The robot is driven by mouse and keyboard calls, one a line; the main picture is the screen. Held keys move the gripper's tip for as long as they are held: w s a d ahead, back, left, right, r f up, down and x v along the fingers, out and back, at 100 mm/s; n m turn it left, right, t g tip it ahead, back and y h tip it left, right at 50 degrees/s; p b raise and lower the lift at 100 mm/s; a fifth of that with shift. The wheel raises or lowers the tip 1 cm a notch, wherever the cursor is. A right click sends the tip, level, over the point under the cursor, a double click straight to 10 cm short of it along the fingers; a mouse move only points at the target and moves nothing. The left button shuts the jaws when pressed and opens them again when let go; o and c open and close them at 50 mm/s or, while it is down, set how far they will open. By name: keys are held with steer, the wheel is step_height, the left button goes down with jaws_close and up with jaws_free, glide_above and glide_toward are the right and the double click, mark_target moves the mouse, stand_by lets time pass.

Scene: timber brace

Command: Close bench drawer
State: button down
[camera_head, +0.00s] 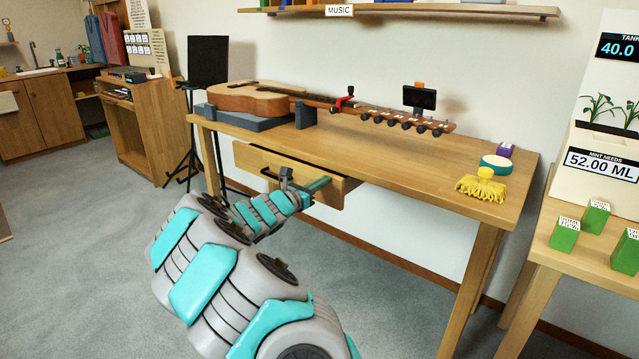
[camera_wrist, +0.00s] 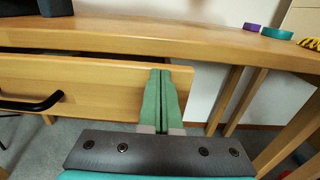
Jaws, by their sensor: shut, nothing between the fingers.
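The wooden bench (camera_head: 450,155) has a drawer (camera_head: 257,159) under its top that stands partly pulled out. In the wrist view the drawer front (camera_wrist: 100,82) shows a dark gap between it and the bench top. A black bar handle (camera_wrist: 32,104) sits on the front, to the left of my gripper. My gripper (camera_wrist: 160,72) has its green fingers shut together, with nothing between them. The fingertips are at the right part of the drawer front, near its upper edge; I cannot tell whether they touch it. My gripper also shows in the head view (camera_head: 322,184).
A guitar (camera_head: 255,100) lies on a support on the bench. A black music stand (camera_head: 207,62) is left of the bench. Bench legs (camera_head: 470,285) flank open floor.

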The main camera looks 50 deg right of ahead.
steer(key=shift+r, duration=0.3)
steer(key=a, duration=1.4)
steer(key=shift+s+f, duration=0.25)
steer(key=shift+f, duration=0.1)
